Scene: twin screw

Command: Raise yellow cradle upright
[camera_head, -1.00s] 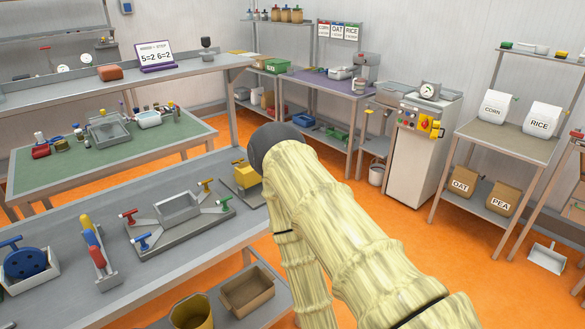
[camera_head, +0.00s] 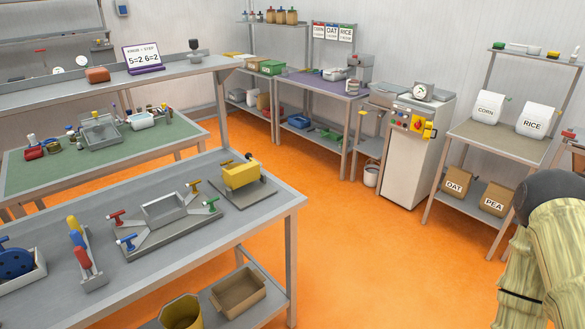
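The yellow cradle (camera_head: 241,174) is a boxy yellow piece on a grey base plate (camera_head: 258,192) at the far right end of the near grey bench. It has a small dark part at its top. At this size I cannot tell how far it is tilted. My arm shows at the lower right edge, away from the bench, in a pale wood-like pattern with a dark rounded joint. My gripper is outside the picture, so its state and anything in it are hidden.
The near grey bench (camera_head: 288,206) also carries a grey tray fixture (camera_head: 165,212) with several coloured handles, upright coloured levers (camera_head: 80,245) and a blue wheel (camera_head: 15,268). A brown box (camera_head: 238,292) and a yellow bin (camera_head: 182,312) sit below. Orange floor (camera_head: 390,260) lies open to the right.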

